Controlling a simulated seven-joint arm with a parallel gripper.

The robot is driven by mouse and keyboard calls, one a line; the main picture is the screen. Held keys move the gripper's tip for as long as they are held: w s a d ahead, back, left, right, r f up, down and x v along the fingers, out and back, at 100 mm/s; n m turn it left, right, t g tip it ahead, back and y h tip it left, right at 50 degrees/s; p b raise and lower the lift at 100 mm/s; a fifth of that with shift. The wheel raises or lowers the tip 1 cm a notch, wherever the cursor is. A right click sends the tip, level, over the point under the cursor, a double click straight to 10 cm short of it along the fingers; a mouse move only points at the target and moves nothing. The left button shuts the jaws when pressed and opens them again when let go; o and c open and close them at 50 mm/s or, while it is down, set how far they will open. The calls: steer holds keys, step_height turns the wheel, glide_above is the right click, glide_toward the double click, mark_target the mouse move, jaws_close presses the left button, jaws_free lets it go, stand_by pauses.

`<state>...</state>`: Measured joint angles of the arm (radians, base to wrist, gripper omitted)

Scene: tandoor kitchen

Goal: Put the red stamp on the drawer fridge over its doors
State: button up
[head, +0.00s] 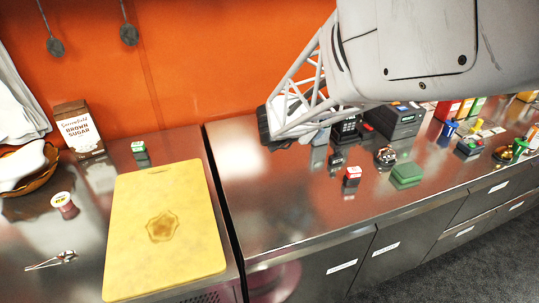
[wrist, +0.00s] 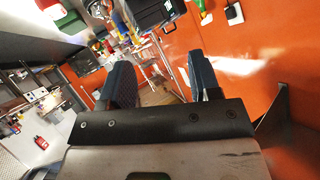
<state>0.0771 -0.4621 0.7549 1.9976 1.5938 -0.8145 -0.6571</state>
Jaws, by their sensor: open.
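The red stamp (head: 352,174), a small block with a red top and pale lower part, stands on the right steel counter in the head view, left of a green pad (head: 406,174). My gripper (head: 268,126) is up and left of it, near the orange wall, partly hidden by its own linkage. In the wrist view my gripper (wrist: 163,75) shows two dark fingers spread apart with nothing between them. The right steel unit (head: 290,215) has labelled doors and drawers below its top. The left steel unit (head: 215,285) shows a vent grille. I cannot tell which is the drawer fridge.
A yellow cutting board (head: 125,215), a brown sugar box (head: 80,130) and a green-topped stamp (head: 139,149) are on the left unit. A card terminal (head: 346,128) and a register (head: 397,119) stand at the back right. The right unit's left part is clear.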

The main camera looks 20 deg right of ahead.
steer(key=a+r+n+t+y, duration=0.5)
steer(key=a+r+n+y, duration=0.1)
steer(key=a+r, duration=0.15)
steer(key=s+a+r+n+y, duration=0.1)
steer(key=s+a+n+y, duration=0.45)
steer(key=a, duration=0.35)
steer(key=s+f+n+g, duration=0.1)
steer(key=s+g, duration=0.3)
steer(key=s, duration=0.7)
steer(key=s+f+n+g, duration=0.1)
steer(key=s+n+g, duration=0.2)
steer(key=s, duration=0.8)
steer(key=shift+s+a+f+g+h, duration=0.2)
steer(key=shift+g+h, duration=0.25)
steer(key=shift+g, duration=0.35)
